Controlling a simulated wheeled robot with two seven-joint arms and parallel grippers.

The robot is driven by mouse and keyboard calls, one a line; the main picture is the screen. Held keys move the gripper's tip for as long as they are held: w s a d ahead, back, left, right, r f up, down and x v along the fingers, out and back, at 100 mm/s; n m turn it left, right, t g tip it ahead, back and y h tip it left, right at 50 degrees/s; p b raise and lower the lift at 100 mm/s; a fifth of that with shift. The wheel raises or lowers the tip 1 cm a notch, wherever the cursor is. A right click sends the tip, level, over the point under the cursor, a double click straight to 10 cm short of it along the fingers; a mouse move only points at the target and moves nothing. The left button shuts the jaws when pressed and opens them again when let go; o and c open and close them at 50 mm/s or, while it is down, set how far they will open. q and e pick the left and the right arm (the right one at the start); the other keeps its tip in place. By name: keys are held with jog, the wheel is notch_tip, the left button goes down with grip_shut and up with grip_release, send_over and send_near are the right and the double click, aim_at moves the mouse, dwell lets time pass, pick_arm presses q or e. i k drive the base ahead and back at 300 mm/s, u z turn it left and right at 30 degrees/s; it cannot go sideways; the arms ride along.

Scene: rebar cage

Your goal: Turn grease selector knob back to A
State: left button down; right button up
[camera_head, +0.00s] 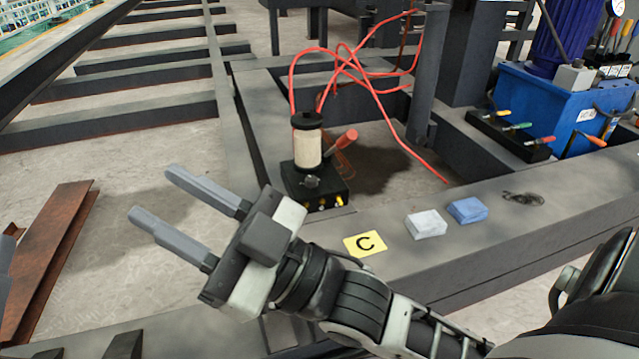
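The grease unit is a black box (326,199) with a pale cylinder (307,150) under a black cap and an orange-red handle (342,141). A small dark knob (312,183) is on the box's front, with yellow fittings below it. Its pointer setting is too small to read. My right gripper (150,192) is open and empty, its fingers pointing to the upper left, left of the unit and apart from the knob. A grey sliver at the left edge may be part of my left gripper; its state cannot be seen.
Red hoses (352,62) rise from the unit. A blue tank (545,100) stands at right. A rusty beam (45,260) lies at left.

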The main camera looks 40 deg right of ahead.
aim_at(312, 182)
jog(key=u, duration=1.3)
jog(key=k, duration=1.2)
jog(key=z, duration=1.3)
jog(key=i, duration=1.05)
jog(key=z, duration=0.05)
